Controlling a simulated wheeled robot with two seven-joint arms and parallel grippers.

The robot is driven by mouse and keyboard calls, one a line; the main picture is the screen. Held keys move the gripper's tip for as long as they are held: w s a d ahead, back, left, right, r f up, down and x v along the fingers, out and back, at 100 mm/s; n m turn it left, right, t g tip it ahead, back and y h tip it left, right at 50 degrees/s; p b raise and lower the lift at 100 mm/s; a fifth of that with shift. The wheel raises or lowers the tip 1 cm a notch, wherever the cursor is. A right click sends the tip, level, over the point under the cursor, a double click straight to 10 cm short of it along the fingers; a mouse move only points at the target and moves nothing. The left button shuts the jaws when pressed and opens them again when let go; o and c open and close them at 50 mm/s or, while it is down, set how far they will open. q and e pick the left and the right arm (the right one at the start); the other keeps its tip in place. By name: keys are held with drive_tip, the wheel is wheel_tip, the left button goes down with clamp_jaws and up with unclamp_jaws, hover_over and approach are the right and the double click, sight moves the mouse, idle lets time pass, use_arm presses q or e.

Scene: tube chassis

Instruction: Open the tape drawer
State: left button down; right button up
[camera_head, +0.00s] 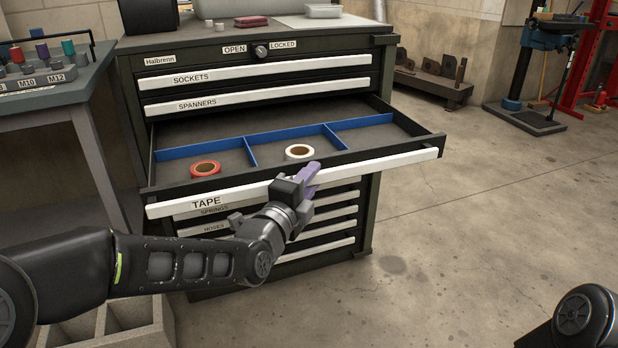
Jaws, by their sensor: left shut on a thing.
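The tape drawer (400,160) is pulled well out of the dark green tool cabinet (371,212). Its front is a long white handle strip marked TAPE. Blue dividers split the inside; a red tape roll (205,169) and a white tape roll (299,152) lie in it. My left gripper (305,181) is at the middle of the handle strip, shut on it; the fingers hide that part of the strip. Of my right arm only a dark link shows at the bottom right; its gripper is out of view.
The SOCKETS (270,71) and SPANNERS (270,97) drawers above are closed, as are the drawers below. A grey bench (60,93) with coloured-handled tools stands at left. A concrete block (110,318) is at the bottom left.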

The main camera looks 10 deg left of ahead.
use_arm(q)
drive_tip(key=shift+f, duration=0.1)
drive_tip(key=c, duration=1.2)
unclamp_jaws()
drive_tip(key=shift+o, duration=0.2)
drive_tip(key=shift+s, duration=0.15)
drive_tip(key=p+v, duration=0.1)
drive_tip(key=v, duration=0.6)
drive_tip(key=shift+s+p, duration=0.25)
drive_tip(key=shift+p, duration=0.1)
